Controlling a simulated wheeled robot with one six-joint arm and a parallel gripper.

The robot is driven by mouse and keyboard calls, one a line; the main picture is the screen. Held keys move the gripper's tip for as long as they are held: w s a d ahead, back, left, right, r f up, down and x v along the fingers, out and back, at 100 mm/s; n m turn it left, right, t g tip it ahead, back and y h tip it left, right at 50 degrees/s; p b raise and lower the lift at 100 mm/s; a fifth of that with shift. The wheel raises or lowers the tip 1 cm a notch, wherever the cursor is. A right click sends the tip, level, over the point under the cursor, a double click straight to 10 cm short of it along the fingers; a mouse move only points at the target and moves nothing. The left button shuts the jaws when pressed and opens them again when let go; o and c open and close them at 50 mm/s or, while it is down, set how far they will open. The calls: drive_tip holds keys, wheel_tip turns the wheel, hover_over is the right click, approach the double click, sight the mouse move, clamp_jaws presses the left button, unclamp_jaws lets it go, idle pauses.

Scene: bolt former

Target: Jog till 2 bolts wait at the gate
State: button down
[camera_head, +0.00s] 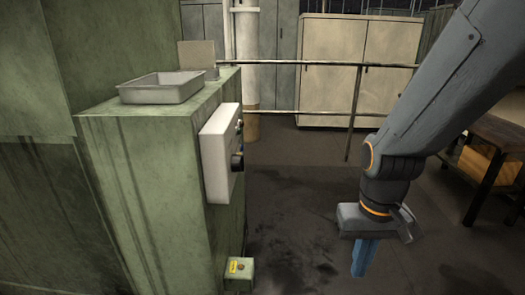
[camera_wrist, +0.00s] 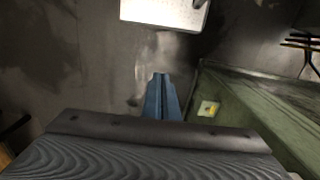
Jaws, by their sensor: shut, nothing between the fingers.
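The green machine (camera_head: 140,185) fills the left of the head view. A white control box (camera_head: 215,160) sits on its side, with a black knob (camera_head: 237,162) and small buttons seen edge-on. I cannot make out any bolts or a gate.
A grey metal tray (camera_head: 163,87) lies on the machine top, with an upright plate (camera_head: 198,56) behind it. Metal rails (camera_head: 310,113) run behind the floor area. Pale cabinets (camera_head: 345,60) stand at the back, a wooden bench (camera_head: 495,150) at right. The middle floor is clear.

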drive_tip(key=shift+a, duration=0.2)
drive_tip(key=w+r+n+t+y+p, duration=0.1)
drive_tip(key=w+n+t+p, duration=0.2)
drive_tip(key=w, duration=0.9)
drive_tip(key=w+r+n+t+p, duration=0.15)
drive_tip(key=w+n+t, duration=0.3)
drive_tip(key=w, duration=0.75)
drive_tip(key=w+a+r+n+t+y+p, duration=0.1)
drive_tip(key=w+a+r+n+y, duration=0.1)
drive_tip(key=a, duration=0.4)
drive_tip(key=w+a+r+n+t+y+p, duration=0.1)
drive_tip(key=w+a+r+n+t+y, duration=0.1)
drive_tip(key=w+a+n+y, duration=0.3)
drive_tip(key=a+r+y, duration=0.1)
drive_tip(key=a+y, duration=0.1)
drive_tip(key=shift+a+r+p, duration=0.25)
drive_tip(key=shift+a+p, duration=0.05)
drive_tip(key=shift+w, duration=0.1)
drive_tip(key=a+b, duration=0.1)
drive_tip(key=a, duration=0.7)
drive_tip(key=shift+w+a, duration=0.15)
drive_tip(key=shift+a, duration=0.25)
